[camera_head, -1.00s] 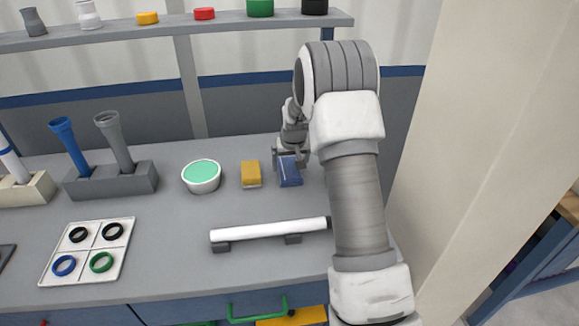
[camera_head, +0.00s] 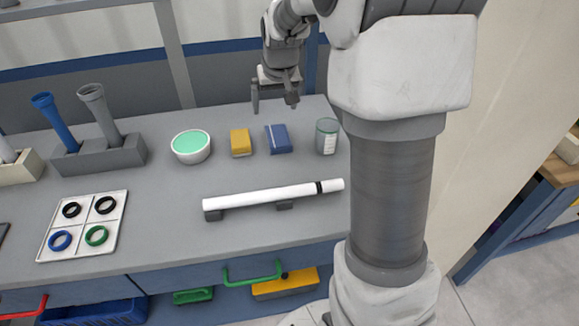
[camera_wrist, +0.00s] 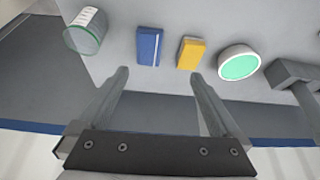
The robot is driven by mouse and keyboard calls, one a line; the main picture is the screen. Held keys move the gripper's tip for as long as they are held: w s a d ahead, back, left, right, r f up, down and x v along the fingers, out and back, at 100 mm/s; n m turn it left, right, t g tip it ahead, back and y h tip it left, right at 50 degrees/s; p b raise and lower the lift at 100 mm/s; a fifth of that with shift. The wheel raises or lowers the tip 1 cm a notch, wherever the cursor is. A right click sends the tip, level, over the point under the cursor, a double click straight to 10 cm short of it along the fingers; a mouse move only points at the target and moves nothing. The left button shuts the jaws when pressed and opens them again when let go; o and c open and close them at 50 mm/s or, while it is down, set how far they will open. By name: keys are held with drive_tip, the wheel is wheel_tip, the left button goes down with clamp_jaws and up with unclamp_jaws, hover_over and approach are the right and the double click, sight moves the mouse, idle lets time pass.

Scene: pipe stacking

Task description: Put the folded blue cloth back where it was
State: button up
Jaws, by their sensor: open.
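The folded blue cloth (camera_head: 278,139) lies flat on the grey bench between a yellow block and a glass beaker. It also shows in the wrist view (camera_wrist: 149,46), ahead of the fingers and apart from them. My gripper (camera_head: 273,102) is open and empty, raised above the bench behind the cloth. In the wrist view both fingers (camera_wrist: 160,85) are spread with nothing between them.
Beside the cloth are the yellow block (camera_head: 241,142), a white bowl with green contents (camera_head: 191,146) and the beaker (camera_head: 327,136). A white pipe (camera_head: 270,195) lies on grey supports in front. A ring tray (camera_head: 84,224) and pipe holder (camera_head: 100,157) stand left.

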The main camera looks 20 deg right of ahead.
drive_tip(key=s+a+r+n, duration=0.1)
drive_tip(key=s+a+r, duration=0.25)
drive_tip(key=s, duration=0.35)
drive_tip(key=s+a+r, duration=0.2)
drive_tip(key=s+r, duration=0.3)
drive_tip(key=s, duration=0.2)
drive_tip(key=s+a+f, duration=0.1)
drive_tip(key=s+a, duration=0.2)
drive_tip(key=s, duration=1.2)
drive_tip(key=shift+f+n+t+y, duration=0.2)
drive_tip(key=shift+n+t+y, duration=0.2)
wheel_tip(320, 180, up, 6)
drive_tip(key=p, duration=0.6)
drive_tip(key=shift+s+r, duration=0.15)
drive_tip(key=shift+r, duration=0.1)
